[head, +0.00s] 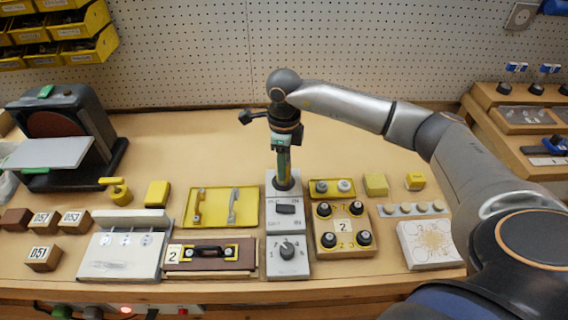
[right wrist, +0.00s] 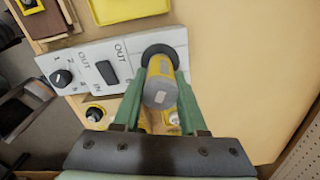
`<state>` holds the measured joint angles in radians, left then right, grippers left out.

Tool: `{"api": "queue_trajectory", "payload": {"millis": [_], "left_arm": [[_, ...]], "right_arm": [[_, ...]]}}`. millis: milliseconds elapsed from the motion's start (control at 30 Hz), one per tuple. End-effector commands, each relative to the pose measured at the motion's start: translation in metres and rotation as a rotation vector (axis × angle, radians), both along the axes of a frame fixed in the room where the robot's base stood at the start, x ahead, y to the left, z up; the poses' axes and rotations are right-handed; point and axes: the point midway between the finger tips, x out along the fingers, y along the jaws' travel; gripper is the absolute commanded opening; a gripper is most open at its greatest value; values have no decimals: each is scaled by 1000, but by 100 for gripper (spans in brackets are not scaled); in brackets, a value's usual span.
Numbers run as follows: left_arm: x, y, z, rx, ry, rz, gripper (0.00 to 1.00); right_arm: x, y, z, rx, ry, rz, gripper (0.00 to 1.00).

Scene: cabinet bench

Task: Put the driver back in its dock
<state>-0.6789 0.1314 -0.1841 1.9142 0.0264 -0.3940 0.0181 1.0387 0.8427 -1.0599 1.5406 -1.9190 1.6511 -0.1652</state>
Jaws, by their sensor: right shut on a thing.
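The driver (right wrist: 161,88) shows in the right wrist view as a yellow cylinder with a grey end, between the green fingers. My right gripper (head: 283,172) points down at the top of the grey control panel (head: 272,212) and is shut on the driver. The dock, a round black socket (right wrist: 163,54), is at the panel's end, right at the driver's lower end. The driver stands roughly upright there; I cannot tell how deep it sits. In the head view the fingers mostly hide the driver. My left gripper is not in view.
The panel also carries a black rocker switch (head: 285,208) and a rotary knob (head: 287,249). A yellow tray (head: 213,222) with handles lies to the left. A wooden block with black knobs (head: 342,243) stands close on the right. The bench behind is clear.

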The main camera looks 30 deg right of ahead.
Motion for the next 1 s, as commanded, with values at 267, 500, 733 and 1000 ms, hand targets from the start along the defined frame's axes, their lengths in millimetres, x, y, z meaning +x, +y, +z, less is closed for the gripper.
{"api": "queue_trajectory", "payload": {"millis": [267, 500, 733, 1000], "left_arm": [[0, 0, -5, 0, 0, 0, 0], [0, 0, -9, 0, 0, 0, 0], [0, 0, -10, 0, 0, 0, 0], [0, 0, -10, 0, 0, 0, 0]], "right_arm": [[0, 0, -6, 1, -1, 0, 0], [0, 0, -11, 1, -1, 0, 0], [0, 0, -13, 1, -1, 0, 0], [0, 0, -12, 1, -1, 0, 0]]}}
